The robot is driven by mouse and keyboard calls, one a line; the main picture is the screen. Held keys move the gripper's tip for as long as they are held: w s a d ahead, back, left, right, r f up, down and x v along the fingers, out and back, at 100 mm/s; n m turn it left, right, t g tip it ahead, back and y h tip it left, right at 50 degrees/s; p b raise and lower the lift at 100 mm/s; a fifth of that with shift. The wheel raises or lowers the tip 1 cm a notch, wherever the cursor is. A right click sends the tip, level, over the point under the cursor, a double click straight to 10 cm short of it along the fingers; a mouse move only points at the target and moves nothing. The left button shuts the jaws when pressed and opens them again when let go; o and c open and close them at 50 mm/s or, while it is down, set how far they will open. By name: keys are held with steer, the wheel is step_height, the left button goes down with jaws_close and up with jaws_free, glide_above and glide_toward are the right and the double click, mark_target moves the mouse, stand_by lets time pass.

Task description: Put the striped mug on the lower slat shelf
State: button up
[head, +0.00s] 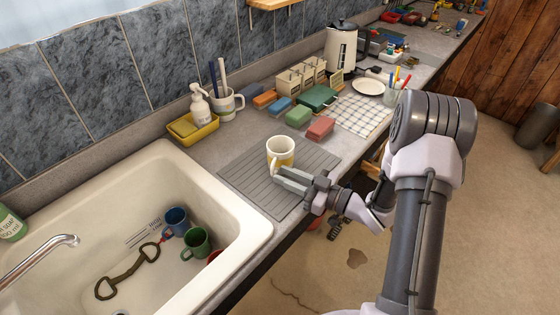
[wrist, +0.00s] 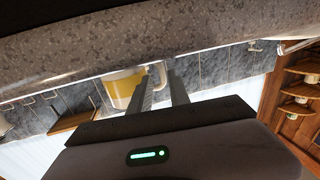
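The striped mug (head: 280,152), white with a yellow band, stands upright on the grey ribbed mat (head: 240,172) right of the sink. My gripper (head: 280,178) is low at the mug's near side, by its handle. In the tilted wrist view the mug (wrist: 122,88) lies just beyond the fingertips (wrist: 160,82), which stand apart. The mug's handle reaches toward the gap between them; I cannot tell whether they touch it. A slatted wooden shelf (head: 272,4) on the tiled wall is cut by the top edge; whether it is the lower one cannot be told.
A kettle (head: 340,50) is farther back.

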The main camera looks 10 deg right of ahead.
mark_target(273, 170)
steer(key=b+x, duration=0.1)
steer(key=x, duration=0.3)
steer(key=shift+a+r, duration=0.1)
steer(key=shift+a, duration=0.15)
steer(key=shift+r, duration=0.1)
jaws_close()
stand_by(0.9)
